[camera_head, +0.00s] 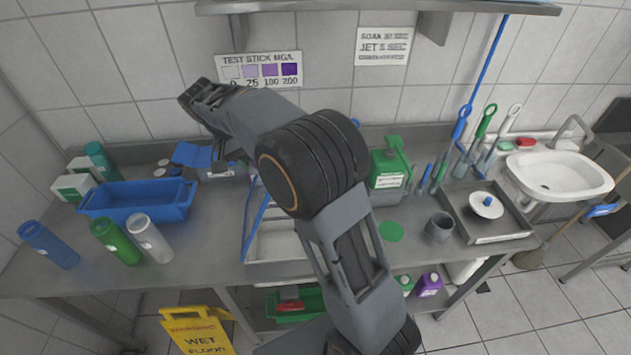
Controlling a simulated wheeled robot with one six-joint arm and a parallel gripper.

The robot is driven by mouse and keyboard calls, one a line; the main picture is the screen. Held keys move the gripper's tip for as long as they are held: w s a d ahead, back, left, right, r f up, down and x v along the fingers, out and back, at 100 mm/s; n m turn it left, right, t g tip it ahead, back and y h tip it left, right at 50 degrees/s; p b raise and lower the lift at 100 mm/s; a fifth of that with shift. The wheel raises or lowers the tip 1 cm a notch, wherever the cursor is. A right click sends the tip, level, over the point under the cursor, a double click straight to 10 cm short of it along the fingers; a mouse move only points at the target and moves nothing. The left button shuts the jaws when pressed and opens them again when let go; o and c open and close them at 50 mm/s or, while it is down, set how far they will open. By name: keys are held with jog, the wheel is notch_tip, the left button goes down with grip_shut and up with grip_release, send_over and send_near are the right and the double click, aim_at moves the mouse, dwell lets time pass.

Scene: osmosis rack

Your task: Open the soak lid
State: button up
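I cannot tell for certain which thing is the soak lid. A blue flap (192,155) stands tilted up at the back left, behind the blue tub, beside a small grey box (222,174). A round white lid with a blue knob (486,205) lies on a shallow steel tray (500,239) at the right. My gripper (224,166) points down at the back left, just right of the blue flap and over the grey box. Its fingertips are small and dark, so whether it touches the flap or is open is unclear. My arm hides the middle of the counter.
A blue tub (140,213) and several bottles, including a green one (115,242), stand at the left. A steel sink (280,242) lies mid-counter, partly behind my arm. A green jug (389,170) and a grey cup (439,227) stand right. A yellow floor sign (197,331) stands in front.

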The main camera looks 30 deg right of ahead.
jog(key=s+d+f+b, duration=0.2)
jog(key=d+f+b, duration=0.1)
jog(key=d, duration=0.4)
jog(key=s+d+f+y+b, duration=0.1)
jog(key=s+d+f+b, duration=0.2)
jog(key=d+f, duration=0.3)
jog(key=shift+s+d+b, duration=0.15)
jog(key=shift+d+b, duration=0.2)
jog(key=shift+b, duration=0.1)
jog(key=a+p+v, duration=0.1)
jog(key=p+v, duration=0.7)
jog(key=v, duration=0.7)
jog(key=shift+a, duration=0.3)
dwell(0.4)
jog(key=shift+r, duration=0.15)
